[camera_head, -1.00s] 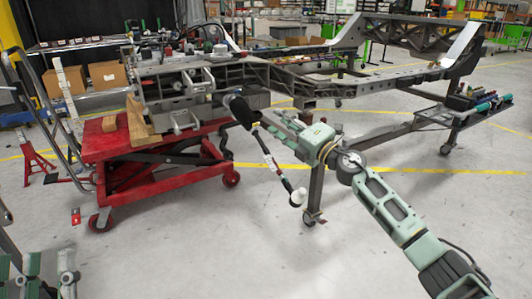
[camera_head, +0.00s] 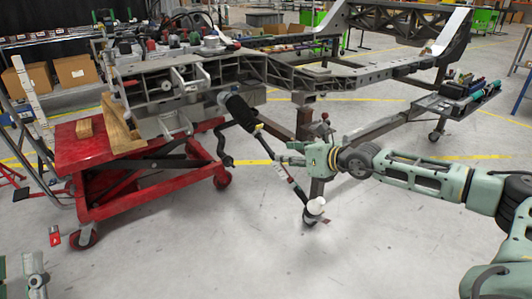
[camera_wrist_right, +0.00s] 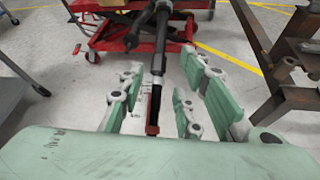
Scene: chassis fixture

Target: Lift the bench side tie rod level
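The tie rod hangs tilted from the chassis, with a thick black upper part (camera_head: 241,112), a thin dark shaft and a white-capped lower end (camera_head: 316,206). Its top meets the underside of the chassis (camera_head: 345,76). My right gripper (camera_head: 284,154) comes in from the right at the shaft's middle. In the right wrist view the right gripper (camera_wrist_right: 158,98) is open, its green finger pads apart, with the rod (camera_wrist_right: 157,70) running between them. I see no clear contact. Part of my left gripper (camera_head: 34,279) shows at the lower left edge, mostly cut off.
A red lift cart (camera_head: 85,150) with wooden blocks stands under the chassis at left. A dark support post (camera_head: 318,165) stands close behind my right gripper. A tool tray (camera_head: 455,103) is at right.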

